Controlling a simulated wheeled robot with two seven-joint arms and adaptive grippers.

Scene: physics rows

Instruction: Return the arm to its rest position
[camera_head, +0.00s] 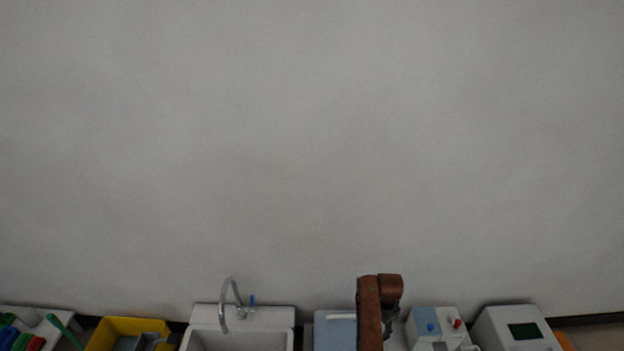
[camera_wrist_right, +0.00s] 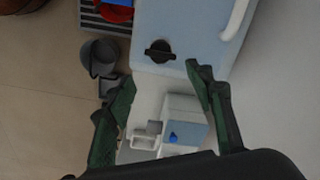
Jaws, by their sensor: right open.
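My right gripper (camera_wrist_right: 160,78) shows in the right wrist view with its two dark green fingers spread apart and nothing between the tips. It is above a pale blue box (camera_wrist_right: 188,38) with a black knob and a white handle, and a small white and blue device (camera_wrist_right: 184,122) with a blue knob. A brown arm link, which seems to be mine, rises at the bottom of the head view, right of centre; its gripper cannot be made out there. My left arm and left gripper are not in view.
Along the bottom of the head view stand a yellow bin (camera_head: 130,325), a white sink (camera_head: 243,313) with a curved tap (camera_head: 229,292), the pale blue box (camera_head: 335,332), the knobbed device (camera_head: 436,322) and a white machine (camera_head: 515,328) with a dark screen. A plain grey expanse fills the rest.

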